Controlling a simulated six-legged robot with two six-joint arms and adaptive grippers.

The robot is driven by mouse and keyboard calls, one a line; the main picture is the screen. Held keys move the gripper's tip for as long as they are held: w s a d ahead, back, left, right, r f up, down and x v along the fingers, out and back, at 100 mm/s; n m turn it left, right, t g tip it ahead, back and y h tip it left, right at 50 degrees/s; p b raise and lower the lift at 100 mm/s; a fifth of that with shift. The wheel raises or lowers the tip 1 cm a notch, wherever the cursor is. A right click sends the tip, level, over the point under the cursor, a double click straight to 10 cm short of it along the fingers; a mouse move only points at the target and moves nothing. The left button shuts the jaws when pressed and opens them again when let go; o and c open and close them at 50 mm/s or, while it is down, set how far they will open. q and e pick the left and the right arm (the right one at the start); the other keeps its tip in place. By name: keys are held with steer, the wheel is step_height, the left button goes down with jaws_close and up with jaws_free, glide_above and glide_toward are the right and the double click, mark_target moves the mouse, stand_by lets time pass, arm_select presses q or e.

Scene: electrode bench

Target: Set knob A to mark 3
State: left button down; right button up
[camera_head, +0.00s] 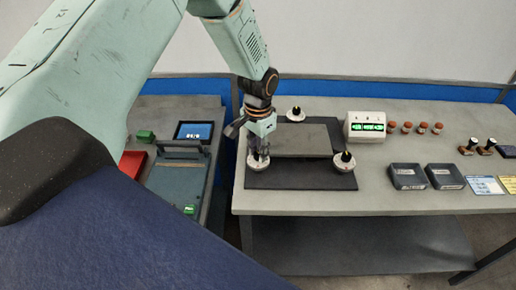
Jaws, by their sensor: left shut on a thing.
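Three round white dials with dark knobs stand around a raised grey plate (303,140) on a black mat (300,181). My left gripper (259,153) comes down from above onto the front left knob (258,164). It is shut on that knob and hides much of it. The back knob (295,114) and the right knob (345,161) stand free. The letters and marks on the dials are too small to read, so I cannot tell which is knob A. My right gripper is out of view.
A white box with green displays (366,127) stands behind the right knob, beside several small brown-capped bottles (407,128). Two dark trays (407,176) lie farther right. A second bench on the left holds a dark screen (194,131) and a red tray (132,163).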

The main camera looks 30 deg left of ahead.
mark_target(258, 154)
arm_select(q)
steer(key=shift+s+f, duration=0.15)
steer(key=c, duration=1.4)
jaws_free()
steer(key=shift+c, duration=0.2)
steer(key=o, duration=0.4)
steer(key=shift+w, duration=0.2)
steer(key=shift+c, duration=0.2)
step_height(258, 154, up, 12)
steer(key=shift+s, duration=0.1)
